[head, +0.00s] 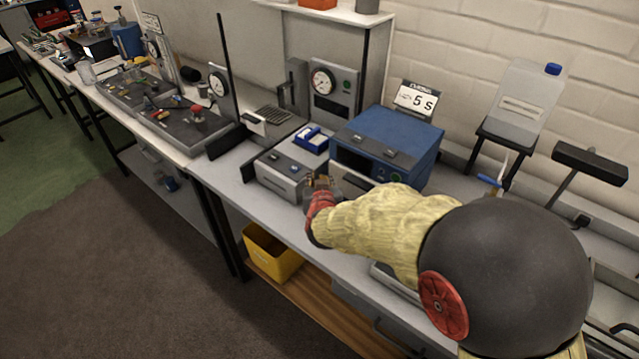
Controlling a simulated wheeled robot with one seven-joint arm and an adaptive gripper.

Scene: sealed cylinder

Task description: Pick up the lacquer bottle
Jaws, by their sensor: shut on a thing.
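My gripper (317,185) is at the end of my arm, above the front part of the grey workbench (335,243), near the blue box-shaped device. It is shut on a small amber-brown thing, which looks like the lacquer bottle (323,181). Only a small part of the bottle shows between the fingers. My red wrist and padded yellowish arm hide some of the bench behind and below. I cannot tell whether the bottle touches the bench.
A blue box-shaped device (412,137) stands just behind my gripper. A grey control box (280,177) is close on its left, with a blue-and-white holder (311,140) behind. A clear container with a blue cap (524,103) stands at back right. A yellow bin (268,256) sits below.

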